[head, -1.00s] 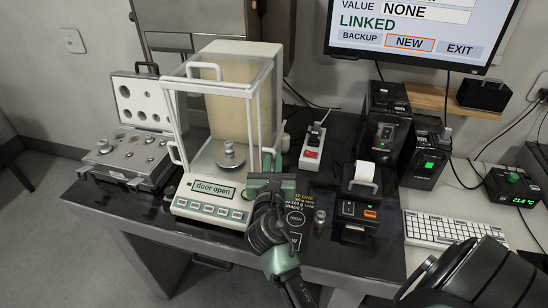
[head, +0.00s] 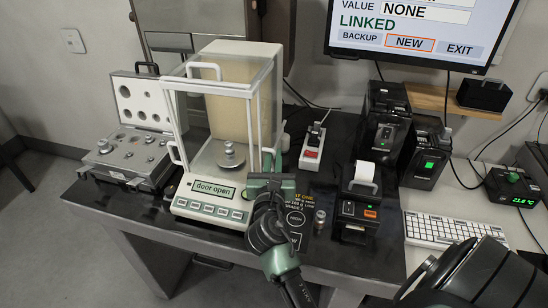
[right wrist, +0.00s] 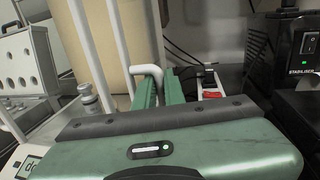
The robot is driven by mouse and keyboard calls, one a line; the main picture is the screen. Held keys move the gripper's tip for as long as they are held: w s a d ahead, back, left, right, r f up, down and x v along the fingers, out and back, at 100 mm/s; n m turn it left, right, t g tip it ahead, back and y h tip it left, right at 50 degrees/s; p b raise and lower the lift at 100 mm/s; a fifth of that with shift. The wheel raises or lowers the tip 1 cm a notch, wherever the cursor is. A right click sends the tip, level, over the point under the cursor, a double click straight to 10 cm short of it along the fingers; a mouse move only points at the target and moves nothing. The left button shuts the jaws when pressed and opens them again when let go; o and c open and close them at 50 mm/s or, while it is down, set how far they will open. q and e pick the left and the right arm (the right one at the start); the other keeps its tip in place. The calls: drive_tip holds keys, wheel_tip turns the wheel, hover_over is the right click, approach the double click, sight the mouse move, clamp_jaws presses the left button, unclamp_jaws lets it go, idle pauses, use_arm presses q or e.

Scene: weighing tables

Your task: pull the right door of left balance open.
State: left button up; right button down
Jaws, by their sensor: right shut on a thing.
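The left balance (head: 208,209) stands on the dark table top, with a clear white-framed draft shield. Its display (head: 214,190) reads "door open". A metal weight (head: 230,156) sits on the pan inside. My right gripper (head: 272,163) is at the shield's right side, its green fingers pointing away from me. In the right wrist view the fingers (right wrist: 160,88) are shut on the white right door handle (right wrist: 149,70), which shows between and above them. The palm hides the lower part of the handle. How far the right door stands open is hard to tell. My left gripper is out of view.
An open weight case (head: 130,160) stands left of the balance. Right of it are a power strip (head: 312,147), a small printer (head: 358,207) and a small metal weight (head: 320,217). A keyboard (head: 435,229) lies farther right. A monitor (head: 410,30) hangs behind.

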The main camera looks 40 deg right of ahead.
sight(276, 118)
drive_tip(key=shift+f, duration=0.1)
drive_tip(key=shift+w+d, duration=0.15)
drive_tip(key=shift+d, duration=0.05)
drive_tip(key=s+d+p+x, duration=0.1)
drive_tip(key=p+x, duration=0.2)
drive_tip(key=x, duration=0.7)
drive_tip(key=shift+d+p, duration=0.3)
drive_tip(key=shift+d, duration=0.3)
drive_tip(key=c, duration=1.8)
unclamp_jaws()
drive_tip(key=shift+w, duration=0.1)
drive_tip(key=shift+o, duration=0.2)
